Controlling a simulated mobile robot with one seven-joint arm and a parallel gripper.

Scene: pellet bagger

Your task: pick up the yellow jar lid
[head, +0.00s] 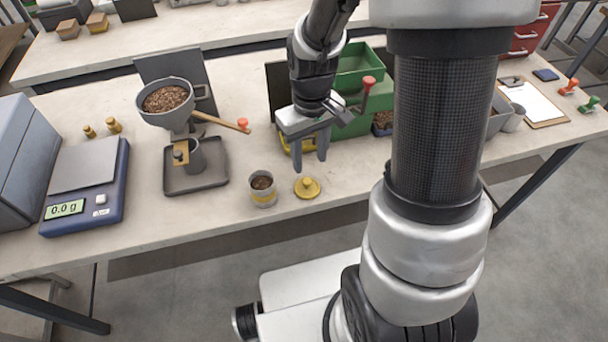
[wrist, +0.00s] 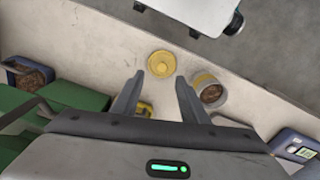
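The yellow jar lid (head: 307,188) is a round disc with a small raised knob. It lies flat on the light bench top near the front edge, and it also shows in the wrist view (wrist: 161,64) beyond the fingertips. An open jar (head: 263,188) with a yellow band and brown pellets inside stands just left of it; in the wrist view the jar (wrist: 208,92) is to the right. My gripper (head: 310,164) is open and empty, with fingers apart above the bench, behind the lid in the head view. In the wrist view the fingers (wrist: 157,95) point toward the lid without touching it.
A hopper of pellets (head: 166,100) stands over a grey tray (head: 196,177) at left, with a blue scale (head: 86,184) farther left. A green machine (head: 362,121) with a red-knobbed lever is right behind my gripper. The bench front edge is close to the lid.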

